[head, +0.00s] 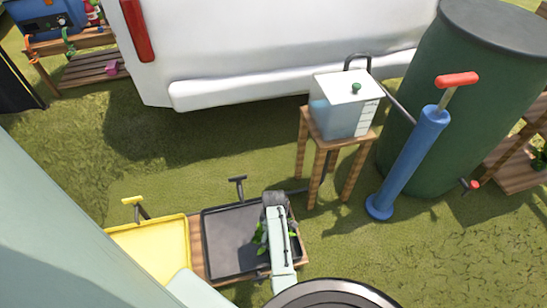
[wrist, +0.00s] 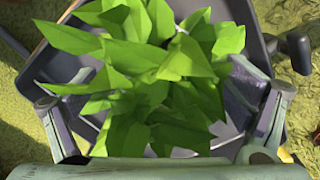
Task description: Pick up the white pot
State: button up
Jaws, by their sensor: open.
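A leafy green plant (wrist: 150,75) fills the middle of the wrist view. Its leaves hide most of what is under them; small pale patches show at their lower edge, but I cannot tell whether these are the white pot. My gripper (wrist: 165,100) is open, with one finger on each side of the foliage. In the head view, my gripper (head: 275,235) is over the right part of a dark tray (head: 221,258), and a few leaves (head: 259,238) show beside it. No white pot shows clearly in either view.
A yellow tray (head: 160,240) lies left of the dark one on a wooden stand (head: 196,255). Behind are a clear tank (head: 345,112) on a wooden stool (head: 328,143), a blue pump (head: 408,160), a green barrel (head: 480,95) and a white vehicle (head: 260,45). Grass lies open at right.

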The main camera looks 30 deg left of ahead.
notch_tip(320, 180, down, 4)
jog(key=shift+a+r, duration=0.1)
jog(key=shift+r, duration=0.05)
jog(key=shift+c, duration=0.6)
jog(key=c, duration=1.4)
jog(key=shift+r, duration=0.1)
